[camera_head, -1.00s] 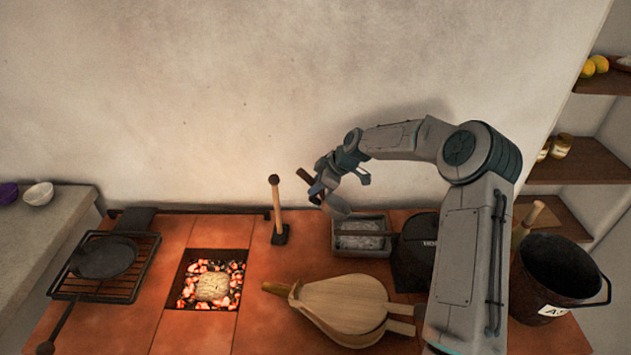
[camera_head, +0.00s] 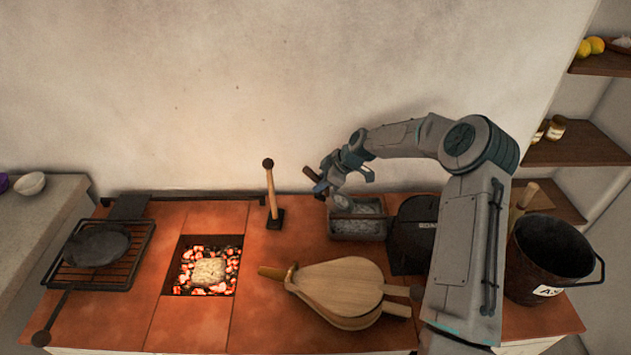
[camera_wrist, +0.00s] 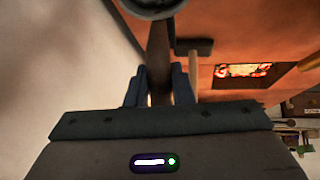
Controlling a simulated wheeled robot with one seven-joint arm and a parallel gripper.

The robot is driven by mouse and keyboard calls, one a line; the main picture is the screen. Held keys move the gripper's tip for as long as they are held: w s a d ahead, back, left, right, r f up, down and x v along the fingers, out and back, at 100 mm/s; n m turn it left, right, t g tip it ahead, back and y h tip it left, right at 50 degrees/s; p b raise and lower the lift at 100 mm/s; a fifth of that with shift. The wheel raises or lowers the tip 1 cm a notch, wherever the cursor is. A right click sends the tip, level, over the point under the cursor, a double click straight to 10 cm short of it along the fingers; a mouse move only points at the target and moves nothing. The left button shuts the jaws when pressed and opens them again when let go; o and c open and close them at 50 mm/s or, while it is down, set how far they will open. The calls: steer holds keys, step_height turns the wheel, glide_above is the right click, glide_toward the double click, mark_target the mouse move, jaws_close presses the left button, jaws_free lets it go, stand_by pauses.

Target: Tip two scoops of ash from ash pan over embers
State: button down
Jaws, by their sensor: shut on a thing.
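My gripper (camera_head: 330,184) is shut on the dark handle of a scoop (camera_head: 341,202). The scoop's metal bowl is low at the back left of the ash pan (camera_head: 357,237), a grey rectangular tray holding pale grey ash (camera_head: 368,210). I cannot tell whether the bowl touches the ash or holds any. In the wrist view the scoop's handle (camera_wrist: 158,50) runs between the jaws (camera_wrist: 159,88), with part of the bowl at the top edge. The embers (camera_head: 184,279) glow red in a square pit at left, around a pale lump (camera_head: 208,271). They also show in the wrist view (camera_wrist: 243,70).
Wooden bellows (camera_head: 338,288) lie in front of the pan. A wooden-handled tool (camera_head: 271,190) stands between pit and pan. A black box (camera_head: 412,235) and a dark bucket (camera_head: 550,260) are at right. A grill with a skillet (camera_head: 97,245) lies at left.

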steer(key=shift+s+d+f+b, duration=0.15)
steer(key=shift+d+b, duration=0.65)
steer(key=shift+d, duration=1.45)
step_height(320, 180, up, 15)
steer(key=h+p, duration=0.6)
steer(key=p, duration=0.2)
steer(key=shift+n+h, duration=0.3)
steer(key=shift+n, duration=0.1)
